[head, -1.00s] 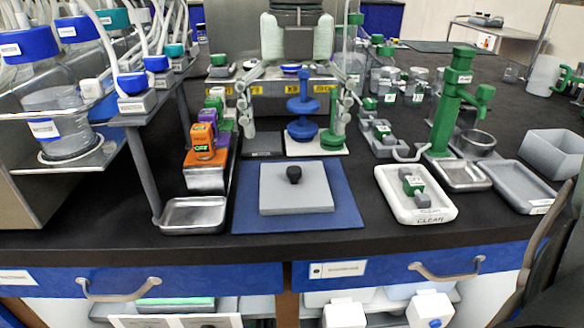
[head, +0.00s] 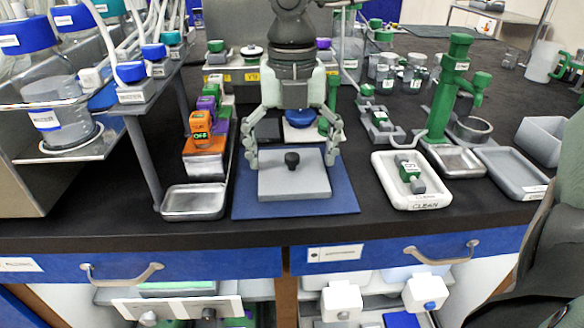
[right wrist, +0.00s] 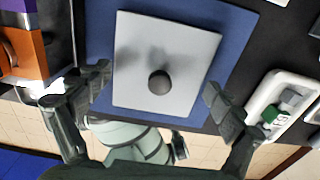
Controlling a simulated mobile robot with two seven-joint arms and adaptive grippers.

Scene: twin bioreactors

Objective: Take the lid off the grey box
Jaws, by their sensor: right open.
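The grey box's lid (head: 300,185) is a flat light-grey square with a dark round knob (head: 292,158) in its middle. It lies on a blue mat (head: 250,207) on the bench; the box walls beneath are hard to make out. My right gripper (head: 293,160) is open, with its fingers spread to either side of the lid. In the right wrist view the lid (right wrist: 185,65) and knob (right wrist: 159,82) show between the two open fingers (right wrist: 158,95), and neither finger touches the knob. My left gripper is not in view.
A metal tray (head: 190,214) and orange-topped blocks (head: 203,140) stand left of the mat. A white tray marked CLEAN (head: 385,160) with a green-grey part (head: 410,175) lies to the right. A green stand (head: 445,90) rises behind it.

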